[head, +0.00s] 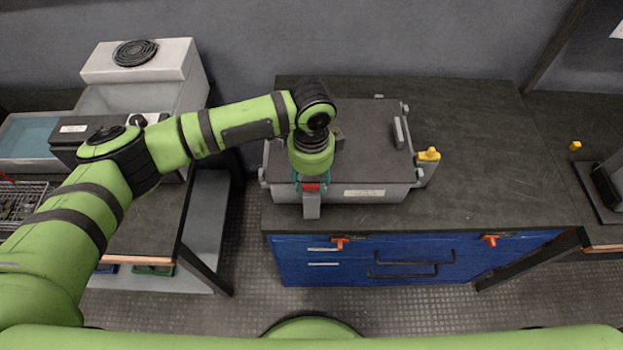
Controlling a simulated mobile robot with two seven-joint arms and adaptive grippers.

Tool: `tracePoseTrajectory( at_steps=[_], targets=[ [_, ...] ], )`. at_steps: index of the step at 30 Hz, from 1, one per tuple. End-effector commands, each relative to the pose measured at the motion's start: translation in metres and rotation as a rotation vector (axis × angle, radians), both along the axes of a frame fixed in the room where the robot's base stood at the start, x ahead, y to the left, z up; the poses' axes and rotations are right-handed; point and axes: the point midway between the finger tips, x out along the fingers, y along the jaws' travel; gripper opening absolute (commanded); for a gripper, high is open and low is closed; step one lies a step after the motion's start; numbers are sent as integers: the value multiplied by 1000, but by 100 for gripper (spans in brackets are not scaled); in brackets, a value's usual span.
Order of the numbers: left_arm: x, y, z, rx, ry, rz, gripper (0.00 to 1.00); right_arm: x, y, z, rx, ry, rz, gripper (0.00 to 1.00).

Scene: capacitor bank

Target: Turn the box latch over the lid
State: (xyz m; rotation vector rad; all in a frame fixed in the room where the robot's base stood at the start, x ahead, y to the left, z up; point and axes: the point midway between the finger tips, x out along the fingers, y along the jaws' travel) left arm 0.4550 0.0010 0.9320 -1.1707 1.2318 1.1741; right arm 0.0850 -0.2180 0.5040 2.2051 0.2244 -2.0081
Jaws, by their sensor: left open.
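A grey box (395,188) with a dark flat lid (368,140) sits on the workbench, and the lid lies closed on it. At the box's right side stands a grey latch with a yellow top (429,154); it is beside the lid, not across it. My left gripper (311,207) is at the box's front left, over the front edge of the lid. It is open, with no object visible in it; its wrist hides part of the lid's left side. Whether it touches the box cannot be told. My right gripper is not in view.
The dark bench top (480,190) is clear right of the box. Blue drawers (410,262) with orange catches are below. At left, another table holds a grey case (140,62) with a black coil. At far right are a small yellow piece (575,146) and a dark device.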

Motion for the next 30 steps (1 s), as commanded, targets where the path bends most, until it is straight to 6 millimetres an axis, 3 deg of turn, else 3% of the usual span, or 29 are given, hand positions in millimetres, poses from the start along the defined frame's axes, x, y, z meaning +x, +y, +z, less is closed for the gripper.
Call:
tracePoseTrajectory(
  at_steps=[6, 14, 15, 18, 30],
  targets=[
    [0, 0, -19, -1, -1, 0, 45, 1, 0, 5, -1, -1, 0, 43],
    [0, 0, -22, -1, -1, 0, 45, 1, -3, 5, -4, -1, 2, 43],
    [0, 0, -22, -1, -1, 0, 37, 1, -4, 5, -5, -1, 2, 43],
    [0, -1, -22, -1, -1, 0, 0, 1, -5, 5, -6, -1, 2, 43],
    [0, -1, -21, -2, -1, -27, 0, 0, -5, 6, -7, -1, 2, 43]
  ],
)
